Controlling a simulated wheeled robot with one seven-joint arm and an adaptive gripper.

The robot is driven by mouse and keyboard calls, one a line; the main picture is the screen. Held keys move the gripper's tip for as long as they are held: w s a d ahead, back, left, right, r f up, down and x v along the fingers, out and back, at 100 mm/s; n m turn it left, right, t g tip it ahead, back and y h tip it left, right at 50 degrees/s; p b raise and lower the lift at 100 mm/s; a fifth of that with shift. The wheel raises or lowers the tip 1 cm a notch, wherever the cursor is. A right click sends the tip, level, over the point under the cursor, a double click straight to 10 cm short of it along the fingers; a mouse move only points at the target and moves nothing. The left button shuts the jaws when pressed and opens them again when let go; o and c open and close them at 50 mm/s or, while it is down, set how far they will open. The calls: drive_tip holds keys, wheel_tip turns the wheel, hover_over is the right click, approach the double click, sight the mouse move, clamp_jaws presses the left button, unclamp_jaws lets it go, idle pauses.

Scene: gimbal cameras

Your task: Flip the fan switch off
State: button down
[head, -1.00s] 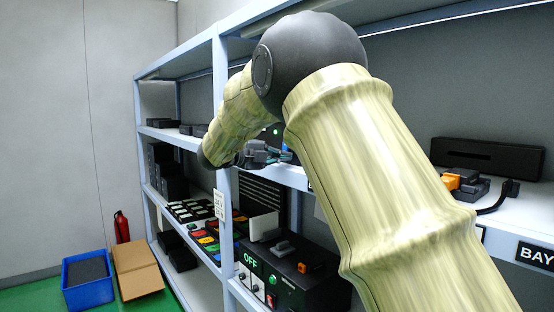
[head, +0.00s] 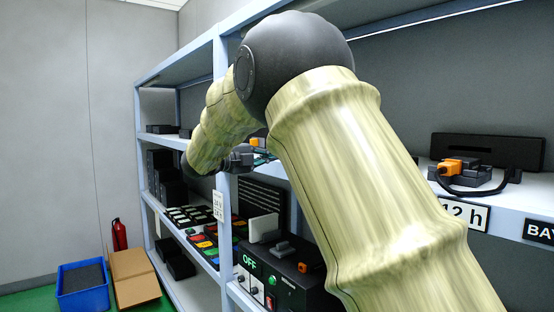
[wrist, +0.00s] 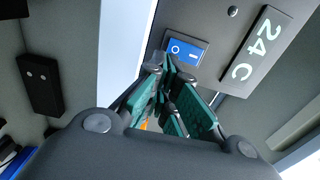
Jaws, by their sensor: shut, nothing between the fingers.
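A blue rocker switch (wrist: 184,51) with a white circle and a white bar on it sits on a grey panel in the wrist view. No fan label is readable, so I cannot tell for sure that it is the fan switch. My gripper (wrist: 168,64) is shut and empty, with its green-padded fingertips at the lower left edge of the switch. I cannot tell whether they touch it. In the head view, my gripper (head: 243,160) is in front of the shelf's middle level, and the switch is hidden there.
A "24 C" plate (wrist: 262,46) is beside the switch. A shelf upright (head: 226,130) stands close to my gripper. A blue bin (head: 84,290) and a fire extinguisher (head: 119,234) are at the far left.

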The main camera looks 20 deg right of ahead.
drive_tip(key=f+b+v, duration=0.1)
drive_tip(key=b+v, duration=0.3)
drive_tip(key=v, duration=0.5)
drive_tip(key=shift+f, duration=0.25)
